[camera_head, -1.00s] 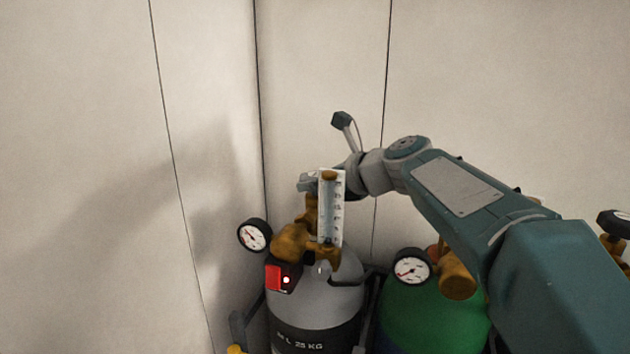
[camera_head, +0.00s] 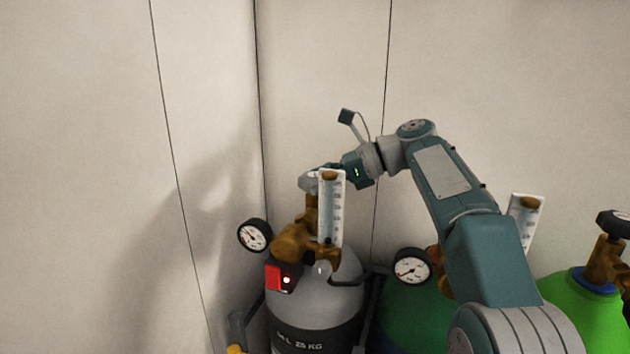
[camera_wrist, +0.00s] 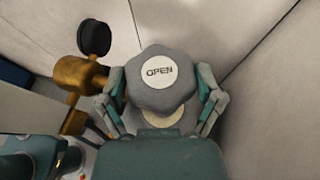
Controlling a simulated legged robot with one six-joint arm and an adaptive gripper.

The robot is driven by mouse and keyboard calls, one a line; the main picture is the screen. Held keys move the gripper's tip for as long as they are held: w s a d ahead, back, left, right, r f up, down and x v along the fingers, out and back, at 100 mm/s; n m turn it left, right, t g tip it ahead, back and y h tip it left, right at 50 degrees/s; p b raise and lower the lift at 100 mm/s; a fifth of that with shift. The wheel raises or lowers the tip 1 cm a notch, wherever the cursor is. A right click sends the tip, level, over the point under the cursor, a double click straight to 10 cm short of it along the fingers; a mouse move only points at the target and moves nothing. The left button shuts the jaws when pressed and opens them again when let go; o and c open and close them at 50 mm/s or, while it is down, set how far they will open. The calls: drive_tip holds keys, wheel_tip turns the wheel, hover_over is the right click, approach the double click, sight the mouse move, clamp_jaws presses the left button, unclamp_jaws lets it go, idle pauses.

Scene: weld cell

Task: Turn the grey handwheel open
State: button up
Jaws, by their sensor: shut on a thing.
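The grey handwheel (camera_wrist: 162,96) shows in the wrist view, with a round white label reading OPEN on its top. My gripper (camera_wrist: 163,92) has one finger on each side of the wheel and is shut on it. In the head view my gripper (camera_head: 322,176) reaches in from the right at the top of the grey cylinder's brass valve (camera_head: 300,240). There the handwheel (camera_head: 307,182) is mostly hidden behind the white flow scale and my gripper.
The grey cylinder (camera_head: 335,290) carries a gauge (camera_head: 254,236), a white flow scale (camera_head: 331,215) and a red box (camera_head: 279,279) with a light. A dark green cylinder (camera_head: 405,315) and a bright green one (camera_head: 590,315) stand to the right. Walls (camera_head: 200,100) close in behind and left.

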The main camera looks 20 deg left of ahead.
drive_tip(key=shift+w+d+n+g, duration=0.1)
drive_tip(key=shift+w+n+g, duration=0.1)
drive_tip(key=shift+n+g, duration=0.1)
idle(0.5)
drive_tip(key=o, duration=0.9)
drive_tip(key=shift+w, duration=0.1)
drive_tip(key=shift+s, duration=0.2)
drive_tip(key=shift+m+t, duration=0.5)
